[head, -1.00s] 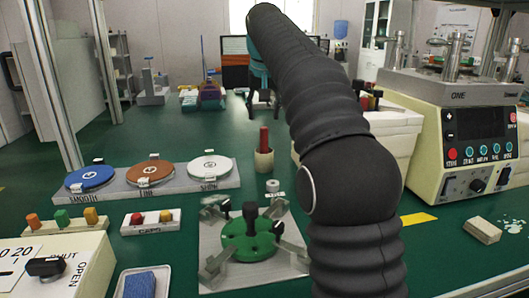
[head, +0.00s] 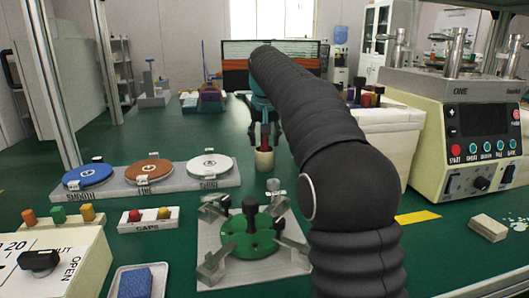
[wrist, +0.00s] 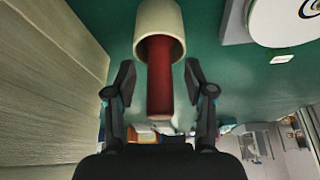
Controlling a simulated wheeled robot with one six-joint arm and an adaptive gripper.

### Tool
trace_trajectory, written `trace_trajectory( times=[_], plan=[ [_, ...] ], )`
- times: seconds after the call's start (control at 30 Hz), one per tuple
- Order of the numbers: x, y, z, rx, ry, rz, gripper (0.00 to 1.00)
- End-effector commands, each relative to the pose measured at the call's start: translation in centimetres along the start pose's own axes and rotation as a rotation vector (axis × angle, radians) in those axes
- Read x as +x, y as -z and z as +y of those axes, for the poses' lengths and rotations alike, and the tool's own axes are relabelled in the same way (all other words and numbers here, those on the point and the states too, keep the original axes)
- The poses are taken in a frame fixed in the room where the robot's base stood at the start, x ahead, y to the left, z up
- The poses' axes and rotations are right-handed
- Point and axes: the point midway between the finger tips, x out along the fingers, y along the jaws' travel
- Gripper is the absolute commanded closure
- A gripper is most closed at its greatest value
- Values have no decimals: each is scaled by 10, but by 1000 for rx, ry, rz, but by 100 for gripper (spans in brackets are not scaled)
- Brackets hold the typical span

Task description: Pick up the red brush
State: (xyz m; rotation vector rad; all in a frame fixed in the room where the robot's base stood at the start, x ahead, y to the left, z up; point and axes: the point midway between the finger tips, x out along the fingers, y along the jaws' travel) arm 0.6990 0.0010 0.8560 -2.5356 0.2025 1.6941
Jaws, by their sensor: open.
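The red brush (wrist: 160,82) stands in a cream cup; only its red handle shows, and its lower end is hidden inside the cup. In the head view the brush (head: 265,137) shows between my fingers, above the cream cup (head: 264,159). The cup's rim also shows in the wrist view (wrist: 160,15). My gripper (wrist: 160,80) is open, with one finger on each side of the handle and a gap on both sides. In the head view my gripper (head: 265,138) hangs just above the cup.
A cream box (head: 385,135) stands close to the right of the cup. A row of labelled discs (head: 148,170) lies to the left. A green fixture (head: 248,238) and a small metal piece (head: 273,186) are in front. Green table is clear behind the cup.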

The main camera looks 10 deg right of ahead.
Motion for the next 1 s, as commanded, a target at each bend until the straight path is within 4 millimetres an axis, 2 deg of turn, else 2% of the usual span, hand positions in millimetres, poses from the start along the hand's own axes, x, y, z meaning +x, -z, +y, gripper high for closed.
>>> trace_trajectory(
  times=[0.1,0.3,0.33,0.73,1.0],
  plan=[
    [0,0,0,0,0,0,46],
    [0,0,0,0,0,0,96],
    [0,0,0,0,0,0,100],
    [-4,2,0,0,0,1,100],
    [-31,14,0,0,0,2,100]
  ],
)
